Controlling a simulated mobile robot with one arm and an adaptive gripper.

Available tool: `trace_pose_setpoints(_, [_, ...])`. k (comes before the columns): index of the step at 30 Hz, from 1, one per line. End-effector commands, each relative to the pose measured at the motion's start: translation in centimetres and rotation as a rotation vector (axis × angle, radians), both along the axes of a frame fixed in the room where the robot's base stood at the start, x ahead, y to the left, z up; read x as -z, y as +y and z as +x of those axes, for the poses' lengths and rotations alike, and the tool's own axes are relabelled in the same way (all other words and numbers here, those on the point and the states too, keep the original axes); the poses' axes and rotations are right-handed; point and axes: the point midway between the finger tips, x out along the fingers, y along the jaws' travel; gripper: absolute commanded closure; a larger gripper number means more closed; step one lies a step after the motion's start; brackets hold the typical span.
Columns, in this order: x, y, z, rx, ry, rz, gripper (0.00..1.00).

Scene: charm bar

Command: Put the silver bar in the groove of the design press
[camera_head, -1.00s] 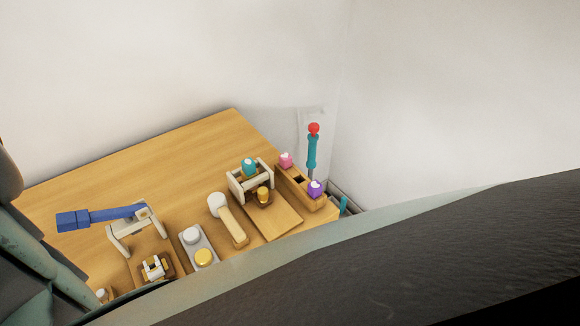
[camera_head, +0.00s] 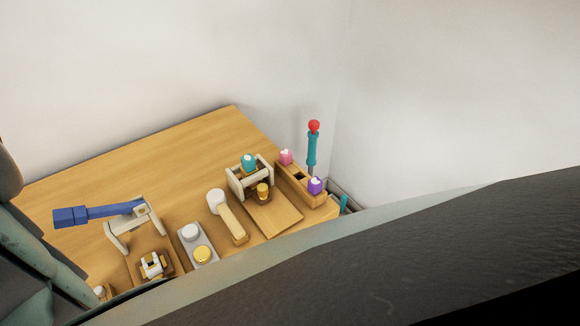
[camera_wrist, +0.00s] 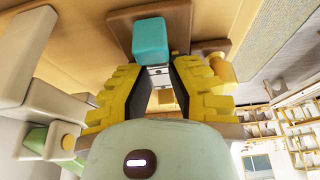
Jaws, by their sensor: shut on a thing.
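My gripper (camera_wrist: 160,72) shows in the wrist view, its yellow-padded fingers shut on a small pale silver piece, which looks like the silver bar (camera_wrist: 158,77). Only a short part of it shows. A teal block (camera_wrist: 151,40) appears at the fingertips; I cannot tell whether they touch it. In the head view, the likely design press (camera_head: 233,187) has a pale frame, a teal heart-marked block (camera_head: 249,162) and a gold cylinder (camera_head: 263,191) on a wooden base. Its groove cannot be made out. My gripper is hidden in the head view.
A wooden rack (camera_head: 296,187) with pink and purple blocks stands right of the press, near a teal red-tipped tool (camera_head: 312,147). The table's back is clear.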

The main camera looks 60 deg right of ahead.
Motion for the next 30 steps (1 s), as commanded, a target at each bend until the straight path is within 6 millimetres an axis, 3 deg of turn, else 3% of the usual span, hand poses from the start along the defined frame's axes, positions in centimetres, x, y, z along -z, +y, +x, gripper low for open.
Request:
trace_pose_setpoints(12, [0.21, 0.08, -0.02, -0.002, -0.001, 0.001, 1.00])
trace_pose_setpoints(13, [0.22, 0.08, -0.02, -0.001, 0.000, 0.001, 0.76])
trace_pose_setpoints(20, [0.22, 0.08, -0.04, -0.001, 0.001, 0.000, 0.53])
trace_pose_setpoints(30, [0.24, 0.12, -0.11, -0.003, 0.002, 0.002, 0.52])
